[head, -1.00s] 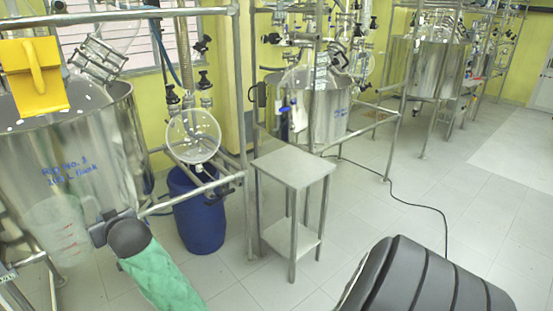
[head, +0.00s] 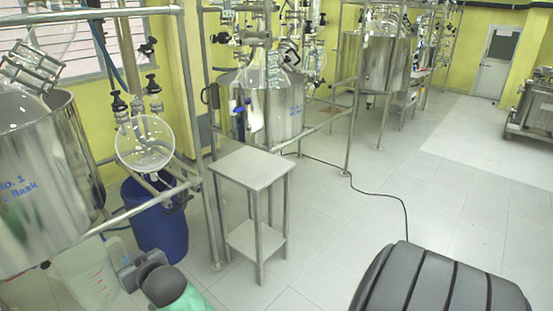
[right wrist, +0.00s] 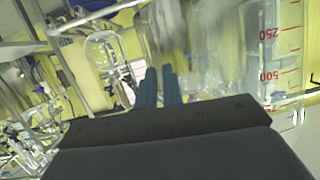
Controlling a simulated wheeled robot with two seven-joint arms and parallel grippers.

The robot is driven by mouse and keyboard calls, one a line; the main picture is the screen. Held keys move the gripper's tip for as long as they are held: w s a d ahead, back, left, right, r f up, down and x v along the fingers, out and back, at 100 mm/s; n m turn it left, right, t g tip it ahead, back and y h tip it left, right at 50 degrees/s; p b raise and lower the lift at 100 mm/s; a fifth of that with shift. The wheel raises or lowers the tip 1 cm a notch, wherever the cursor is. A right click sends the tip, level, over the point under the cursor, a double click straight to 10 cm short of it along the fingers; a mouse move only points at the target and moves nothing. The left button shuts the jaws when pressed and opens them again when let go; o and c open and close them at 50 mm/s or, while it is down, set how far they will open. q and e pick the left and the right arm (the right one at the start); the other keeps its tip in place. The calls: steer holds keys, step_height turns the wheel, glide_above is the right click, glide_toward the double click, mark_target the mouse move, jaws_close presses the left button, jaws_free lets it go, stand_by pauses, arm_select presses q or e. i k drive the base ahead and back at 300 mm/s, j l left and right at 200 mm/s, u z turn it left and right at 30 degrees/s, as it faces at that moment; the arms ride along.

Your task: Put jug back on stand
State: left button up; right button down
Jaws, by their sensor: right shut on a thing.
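The jug (head: 82,272) is a translucent measuring jug at the lower left of the head view. My right gripper (head: 118,264) is shut on its right side, where the handle would be; the exact grip is hard to make out. The jug is held up in front of the reactor frame, apart from the stand. In the right wrist view, its clear wall with red marks (right wrist: 285,60) is at the right, beside my gripper's fingers (right wrist: 162,88). The stand (head: 250,167) is a small square metal table with a lower shelf and a bare top. My left gripper is out of view.
A steel reactor vessel (head: 40,165) and its pipe frame (head: 190,90) are at the left. A blue drum (head: 155,225) stands under a round glass flask (head: 145,143). A black cable (head: 385,197) lies on the floor. Open tiled floor (head: 470,190) is right of the stand.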

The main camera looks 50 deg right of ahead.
mark_target(253, 164)
steer(key=i+l+z, duration=0.25)
steer(key=l, duration=0.35)
steer(key=i+l+z, duration=0.3)
steer(key=l, duration=0.2)
steer(key=i+l+z, duration=0.25)
steer(key=i+l, duration=0.2)
